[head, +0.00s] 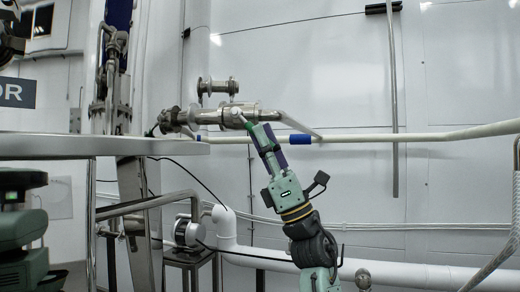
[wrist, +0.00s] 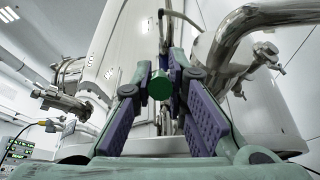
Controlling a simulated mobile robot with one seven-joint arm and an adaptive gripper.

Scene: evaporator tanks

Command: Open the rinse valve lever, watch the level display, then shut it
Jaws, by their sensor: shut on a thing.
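The rinse valve stands among steel pipe fittings (head: 228,115) at the middle of the head view. My gripper (head: 252,124) reaches up to these fittings from below. In the wrist view my gripper (wrist: 161,76) has its two purple-padded fingers shut on a round green end piece (wrist: 160,86), which I take for the grip of the valve lever. The rest of the lever is mostly hidden behind it and the fingers. A panel with lit green digits (wrist: 20,147), likely the level display, shows at the lower left; its figures are too small to read.
A bent steel pipe (wrist: 232,40) is close on the right, and a flanged fitting (wrist: 68,88) is on the left. A long white pipe (head: 430,135) runs along the wall. A steel tabletop (head: 90,147) juts in at left.

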